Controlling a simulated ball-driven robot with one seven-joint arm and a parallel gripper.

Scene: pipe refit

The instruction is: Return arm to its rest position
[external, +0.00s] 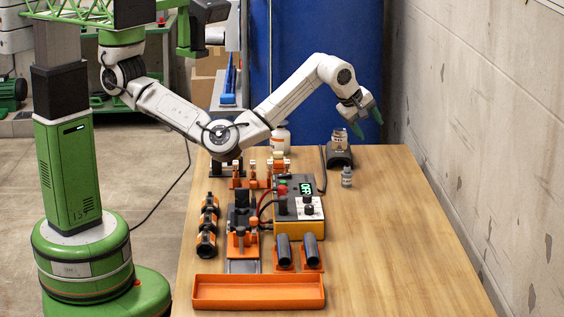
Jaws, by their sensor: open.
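My arm reaches from the green column over the far side of the wooden table (395,240). My gripper (369,126) hangs at the arm's end above the table's far right part, with its green-tipped fingers pointing down. It is open, and I see nothing between its fingers. A small bottle in a dark holder (339,158) stands just below and left of it. I cannot tell the exact gap between them.
A control box (299,213) showing OFF, a clamp fixture (242,228), two dark pipes (311,249), black-and-orange fittings (207,225), a small grey bottle (347,176) and an orange tray (258,291) stand on the table. Its right side is clear. A wall (480,130) rises at right.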

